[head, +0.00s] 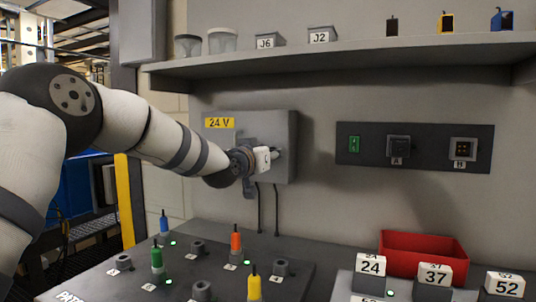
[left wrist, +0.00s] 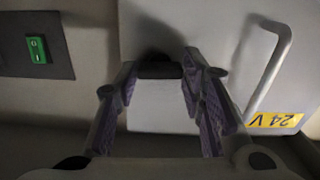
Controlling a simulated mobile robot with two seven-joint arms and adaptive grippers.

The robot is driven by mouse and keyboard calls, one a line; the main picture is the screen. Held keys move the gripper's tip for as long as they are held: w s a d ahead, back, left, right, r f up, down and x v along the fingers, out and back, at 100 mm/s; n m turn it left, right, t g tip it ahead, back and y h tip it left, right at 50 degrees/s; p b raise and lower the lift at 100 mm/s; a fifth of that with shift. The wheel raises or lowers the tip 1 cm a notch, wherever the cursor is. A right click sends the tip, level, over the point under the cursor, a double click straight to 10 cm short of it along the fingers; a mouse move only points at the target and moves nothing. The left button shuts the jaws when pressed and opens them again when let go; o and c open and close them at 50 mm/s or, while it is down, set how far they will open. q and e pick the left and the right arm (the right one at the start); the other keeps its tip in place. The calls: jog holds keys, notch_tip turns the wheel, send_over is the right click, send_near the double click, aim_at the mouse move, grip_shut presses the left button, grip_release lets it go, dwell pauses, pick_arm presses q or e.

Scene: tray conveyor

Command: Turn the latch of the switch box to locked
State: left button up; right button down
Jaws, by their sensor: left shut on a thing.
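The grey switch box (head: 285,122) is on the back wall, with a yellow "24 V" label (head: 219,123) at its upper left. In the left wrist view, the box face (left wrist: 215,28) fills much of the picture and the label (left wrist: 275,120) is upside down. My left gripper (head: 277,153) is at the front of the box. In the left wrist view, its purple-padded fingers (left wrist: 160,72) are shut on the dark latch (left wrist: 160,71). The fingers partly cover the latch, and I cannot tell its exact turn. My right gripper is not in view.
A pale bar handle (left wrist: 272,65) stands out beside the fingers. A dark wall panel (head: 374,152) with a green switch (head: 354,144) is right of the box. A shelf (head: 350,52) runs above. Below are a board of colored pegs (head: 236,243) and a red bin (head: 400,241).

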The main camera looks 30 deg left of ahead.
pick_arm(q)
jog(key=shift+r+m, duration=0.1)
jog(key=shift+m, duration=0.4)
jog(key=o, duration=1.1)
jog(key=shift+o, duration=0.2)
jog(key=s, duration=0.7)
jog(key=shift+s+d, duration=0.2)
jog(key=shift+s, duration=0.05)
